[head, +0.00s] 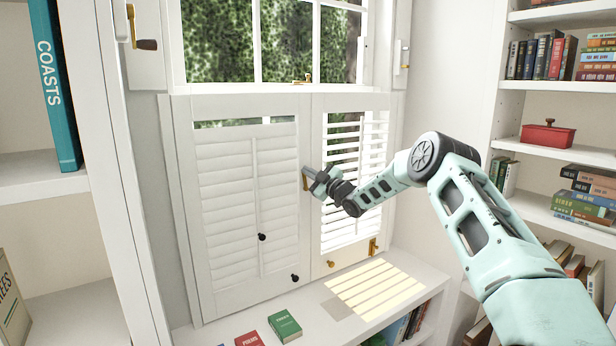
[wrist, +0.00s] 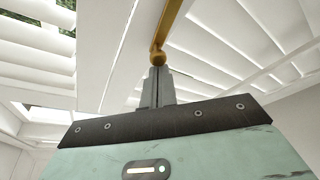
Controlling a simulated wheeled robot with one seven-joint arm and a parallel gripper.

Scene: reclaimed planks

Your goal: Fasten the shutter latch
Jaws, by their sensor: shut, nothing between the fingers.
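The shutter has a left panel (head: 225,170) with its slats closed and a right panel (head: 340,255) with its slats open and light coming through. A brass latch bar (head: 305,183) is at the edge where the two panels meet. In the wrist view the brass bar (wrist: 168,25) runs down to a rounded end just beyond my fingertips. My gripper (head: 309,172) is shut and empty, right at the latch. In the wrist view my gripper (wrist: 158,72) has its fingers together and its tips at or very near the rounded end; contact is unclear.
Black knobs (head: 262,237) sit low on the left panel. A brass fitting (head: 373,246) is at the lower right panel. A green book (head: 285,326) and a red book (head: 248,340) lie on the sill.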

